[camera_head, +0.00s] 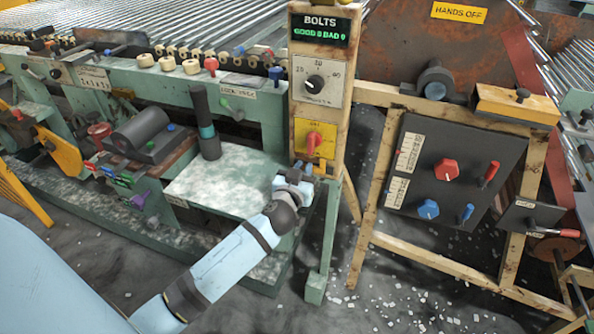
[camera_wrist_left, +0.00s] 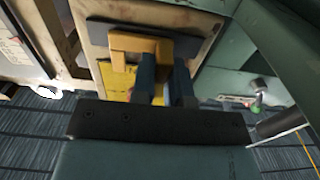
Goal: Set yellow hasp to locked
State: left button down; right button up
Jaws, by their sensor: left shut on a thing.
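The yellow hasp (camera_wrist_left: 128,42) shows in the left wrist view as an orange-yellow bar with a bent arm, in front of a dark grey plate (camera_wrist_left: 196,30). My left gripper (camera_wrist_left: 165,72) has its two dark blue fingers closed about the hasp's right-hand part, which they partly hide. In the head view my left gripper (camera_head: 293,184) is at the lower end of the rusty cream post (camera_head: 343,80), below the yellow panel with a red switch (camera_head: 315,140). My right gripper is not in view.
A green bench (camera_head: 225,175) with a dark upright cylinder (camera_head: 205,120) is left of my gripper. A dark panel (camera_head: 450,175) with red and blue knobs stands to the right. A green leg (camera_head: 320,250) is close beside my wrist. Debris litters the floor.

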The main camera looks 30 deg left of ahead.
pick_arm(q)
jog(key=shift+d, duration=0.15)
jog(key=c, duration=1.2)
grip_release()
jog(key=shift+o, duration=0.4)
jog(key=shift+d, duration=0.1)
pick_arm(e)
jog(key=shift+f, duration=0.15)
pick_arm(q)
jog(key=v, duration=1.3)
jog(key=shift+s, duration=0.4)
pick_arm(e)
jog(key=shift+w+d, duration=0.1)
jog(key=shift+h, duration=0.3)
